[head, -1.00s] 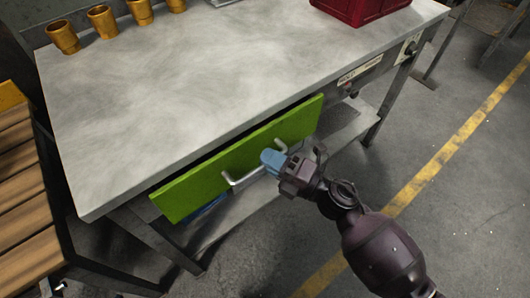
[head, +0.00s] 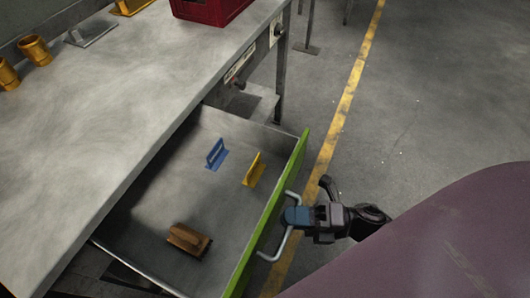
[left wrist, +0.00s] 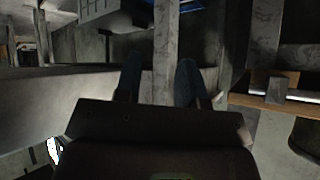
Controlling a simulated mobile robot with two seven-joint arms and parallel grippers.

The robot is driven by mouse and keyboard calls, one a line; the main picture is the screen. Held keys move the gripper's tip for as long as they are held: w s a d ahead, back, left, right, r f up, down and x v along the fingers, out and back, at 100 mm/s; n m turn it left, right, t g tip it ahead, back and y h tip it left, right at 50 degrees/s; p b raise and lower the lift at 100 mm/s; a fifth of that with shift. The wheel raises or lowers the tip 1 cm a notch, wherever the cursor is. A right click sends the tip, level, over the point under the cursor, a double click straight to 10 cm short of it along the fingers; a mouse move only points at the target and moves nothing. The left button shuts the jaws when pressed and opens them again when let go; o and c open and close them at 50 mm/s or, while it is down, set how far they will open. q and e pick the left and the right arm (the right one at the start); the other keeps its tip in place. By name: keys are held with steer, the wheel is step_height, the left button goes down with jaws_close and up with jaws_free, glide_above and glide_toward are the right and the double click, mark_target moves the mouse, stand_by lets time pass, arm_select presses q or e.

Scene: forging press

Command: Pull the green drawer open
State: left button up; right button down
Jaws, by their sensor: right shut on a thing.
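The green drawer (head: 262,228) stands far out from under the grey workbench (head: 95,120), with its grey inside showing. Its silver bar handle (head: 276,252) is on the green front. My right gripper (head: 296,216) is at the handle with its blue fingers shut on the bar. In the drawer lie a blue angled piece (head: 216,154), a yellow angled piece (head: 254,170) and a brown wooden block (head: 187,240). My left gripper (left wrist: 160,82) shows in the left wrist view with its two fingers apart and nothing clearly between them.
A red crate (head: 208,10) and brass-coloured cups (head: 36,50) stand on the bench top. A yellow floor line (head: 345,100) runs past the drawer front. The floor to the right is clear. Grey metal posts (left wrist: 167,50) are in front of the left wrist.

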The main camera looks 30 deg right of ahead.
arm_select(q)
steer(key=shift+s, duration=0.1)
arm_select(e)
steer(key=shift+s+d, duration=0.7)
steer(key=shift+s, duration=0.25)
steer(key=shift+s+d, duration=0.7)
steer(key=shift+s, duration=0.2)
steer(key=c, duration=1.1)
jaws_free()
steer(key=shift+c, duration=0.2)
arm_select(q)
steer(key=shift+s+a+p, duration=0.1)
steer(key=shift+p, duration=0.4)
arm_select(e)
steer(key=v, duration=1)
steer(key=shift+s+d, duration=0.2)
steer(key=shift+d, duration=0.15)
arm_select(q)
steer(key=shift+r, duration=0.15)
